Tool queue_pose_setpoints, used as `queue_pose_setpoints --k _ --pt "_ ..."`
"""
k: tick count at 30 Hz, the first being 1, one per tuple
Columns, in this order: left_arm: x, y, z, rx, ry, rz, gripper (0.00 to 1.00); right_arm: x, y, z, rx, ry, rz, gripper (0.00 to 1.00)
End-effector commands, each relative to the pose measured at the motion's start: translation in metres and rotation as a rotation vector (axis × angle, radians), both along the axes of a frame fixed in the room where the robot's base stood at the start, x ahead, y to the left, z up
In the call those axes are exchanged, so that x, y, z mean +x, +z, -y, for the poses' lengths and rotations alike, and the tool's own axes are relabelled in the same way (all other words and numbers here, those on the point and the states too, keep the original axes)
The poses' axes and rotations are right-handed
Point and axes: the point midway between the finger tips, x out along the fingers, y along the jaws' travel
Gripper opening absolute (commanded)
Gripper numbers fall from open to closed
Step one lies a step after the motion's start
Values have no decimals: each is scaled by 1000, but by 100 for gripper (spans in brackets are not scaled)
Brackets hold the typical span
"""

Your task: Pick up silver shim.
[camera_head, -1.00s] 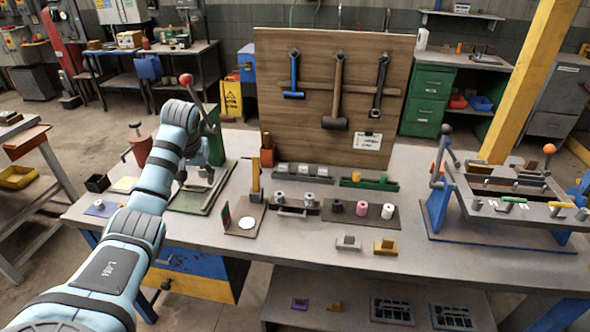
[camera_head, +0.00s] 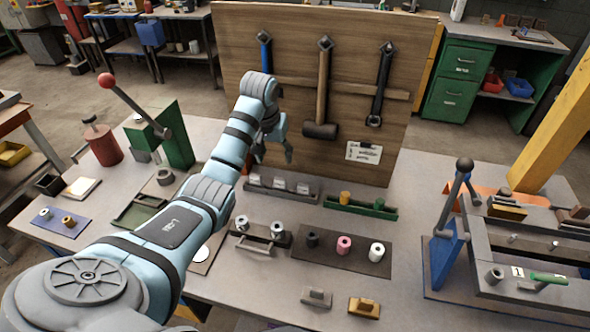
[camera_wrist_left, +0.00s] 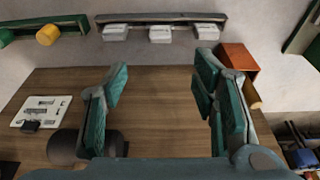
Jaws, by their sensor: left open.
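A small silver-grey notched block (camera_head: 316,297) lies near the table's front edge, beside a gold one (camera_head: 363,307). A grey rail (camera_head: 252,186) holds three pale pieces (camera_head: 280,183) in front of the tool board. They also show at the top of the left wrist view (camera_wrist_left: 160,33). I cannot tell for sure which piece is the silver shim. My left gripper (camera_head: 272,150) is open and empty, in front of the board's lower left, above and behind the rail. In the left wrist view its fingers (camera_wrist_left: 162,78) are apart with only board between them.
The wooden tool board (camera_head: 290,100) stands upright close to my left gripper. A green rail (camera_head: 361,207) and a dark mat (camera_head: 327,258) with several cylinders lie right of my arm. A lever stand (camera_head: 450,235) is at right.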

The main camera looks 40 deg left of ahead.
Motion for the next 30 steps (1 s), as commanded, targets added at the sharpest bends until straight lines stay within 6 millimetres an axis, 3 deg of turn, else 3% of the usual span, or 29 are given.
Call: queue_pose_setpoints --k 5,12,17,23,30 --pt "-1 -17 -5 -1 7 -2 53 0 -2 0 0 0 0 34" --pt "14 -79 -12 -2 12 -3 53 -12 -11 0 -1 -1 -20 34" --pt "19 -99 -11 -1 9 -2 53 -14 -15 0 -1 -1 -23 34" --pt "27 -138 -11 -2 8 -2 53 -4 -29 0 0 0 -5 34" --pt "30 -141 -11 0 6 0 53 -3 -29 0 0 0 -5 34"
